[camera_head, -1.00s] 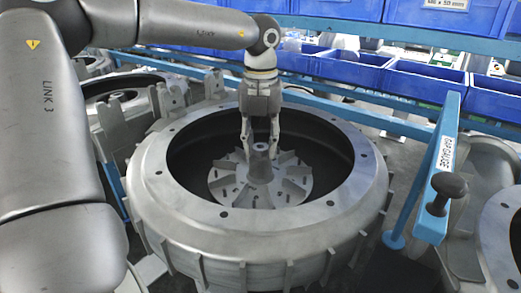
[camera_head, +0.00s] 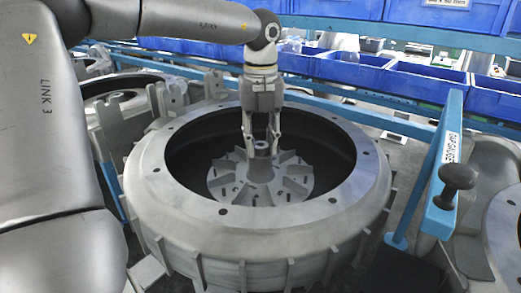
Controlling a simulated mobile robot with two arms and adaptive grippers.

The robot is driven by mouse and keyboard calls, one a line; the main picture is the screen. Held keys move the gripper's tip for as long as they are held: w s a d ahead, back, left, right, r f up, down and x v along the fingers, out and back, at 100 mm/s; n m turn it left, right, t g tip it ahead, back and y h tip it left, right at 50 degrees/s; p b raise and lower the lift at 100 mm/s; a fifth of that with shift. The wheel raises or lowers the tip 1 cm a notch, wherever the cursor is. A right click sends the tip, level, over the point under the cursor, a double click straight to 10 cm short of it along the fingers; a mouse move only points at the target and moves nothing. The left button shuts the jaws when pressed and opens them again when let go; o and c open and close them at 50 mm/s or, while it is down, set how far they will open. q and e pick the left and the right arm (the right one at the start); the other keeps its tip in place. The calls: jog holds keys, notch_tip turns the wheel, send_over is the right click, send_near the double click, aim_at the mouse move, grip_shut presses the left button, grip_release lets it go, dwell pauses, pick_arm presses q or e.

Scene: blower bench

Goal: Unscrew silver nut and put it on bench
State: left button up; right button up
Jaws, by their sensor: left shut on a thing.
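A large round grey blower housing (camera_head: 330,207) stands in the middle of the head view. Inside its dark opening sits a bladed impeller (camera_head: 285,188) with a hub (camera_head: 260,172) standing up at its centre. The silver nut (camera_head: 261,147) shows at the top of the hub. My left gripper (camera_head: 261,150) points straight down over the hub, with its fingers on either side of the nut, shut on it. The fingers partly hide the nut, and I cannot tell whether it is clear of the hub. My right gripper is not in view.
A blue frame with a "GAP GAUGE" label (camera_head: 451,147) and a black knob (camera_head: 457,177) stands right of the housing. Blue bins (camera_head: 428,82) line the back behind a blue rail. Other housings stand at the left (camera_head: 122,103) and at the right edge (camera_head: 505,225).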

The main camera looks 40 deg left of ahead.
pick_arm(q)
jog(key=shift+r+p, duration=0.45)
jog(key=shift+r, duration=0.35)
jog(key=shift+r+p, duration=0.95)
jog(key=shift+r, duration=0.35)
